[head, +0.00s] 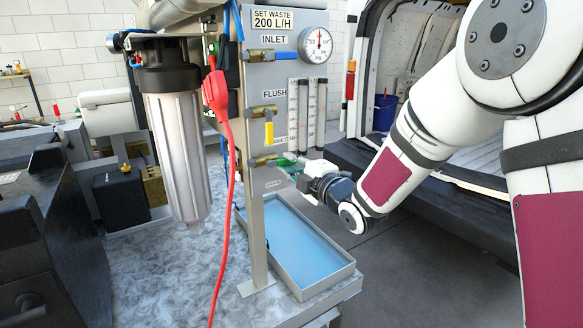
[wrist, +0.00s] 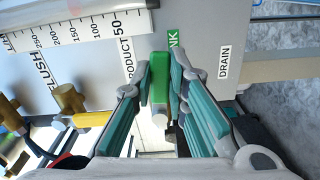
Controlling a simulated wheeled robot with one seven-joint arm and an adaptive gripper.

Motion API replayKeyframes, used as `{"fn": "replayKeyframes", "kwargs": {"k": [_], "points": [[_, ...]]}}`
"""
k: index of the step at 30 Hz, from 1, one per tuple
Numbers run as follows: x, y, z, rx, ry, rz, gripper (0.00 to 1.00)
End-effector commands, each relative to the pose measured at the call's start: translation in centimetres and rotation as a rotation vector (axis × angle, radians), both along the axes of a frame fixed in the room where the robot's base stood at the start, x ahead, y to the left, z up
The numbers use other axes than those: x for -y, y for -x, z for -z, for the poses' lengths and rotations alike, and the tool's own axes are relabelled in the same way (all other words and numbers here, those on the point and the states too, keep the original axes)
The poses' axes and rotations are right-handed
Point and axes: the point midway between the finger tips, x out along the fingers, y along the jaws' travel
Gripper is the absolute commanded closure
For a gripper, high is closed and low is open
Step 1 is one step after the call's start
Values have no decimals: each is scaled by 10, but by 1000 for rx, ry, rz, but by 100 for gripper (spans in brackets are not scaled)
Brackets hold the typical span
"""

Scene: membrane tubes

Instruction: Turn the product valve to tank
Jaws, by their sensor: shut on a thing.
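The product valve is the lowest brass valve (head: 264,161) on the grey upright panel, with a green handle (head: 287,158). In the wrist view the green handle (wrist: 159,78) lies between the two teal fingers of my gripper (wrist: 161,72). My gripper (head: 300,165) reaches in from the right in the head view and is shut on this handle. A green label (wrist: 174,40), partly hidden and showing "NK", sits just beyond the fingertips. A white "DRAIN" label (wrist: 224,62) is to its right. The handle's exact angle is hard to tell in the head view.
Above on the panel are the blue-handled inlet valve (head: 287,54) and the yellow-handled flush valve (head: 269,131). Flow tubes (head: 312,110) and a pressure gauge (head: 315,45) stand near them. A blue-bottomed tray (head: 300,235) lies below. A red cable (head: 228,170) hangs left.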

Motion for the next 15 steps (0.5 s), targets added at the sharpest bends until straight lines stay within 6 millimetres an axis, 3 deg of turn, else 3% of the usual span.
{"fn": "replayKeyframes", "kwargs": {"k": [2, 3, 6, 15], "points": [[0, 0, 1, -3, 0, 1, 100], [0, 0, 1, -3, 0, 1, 84], [0, 0, 1, -2, -1, 1, 65], [1, 1, 0, -3, -2, 1, 65]]}}
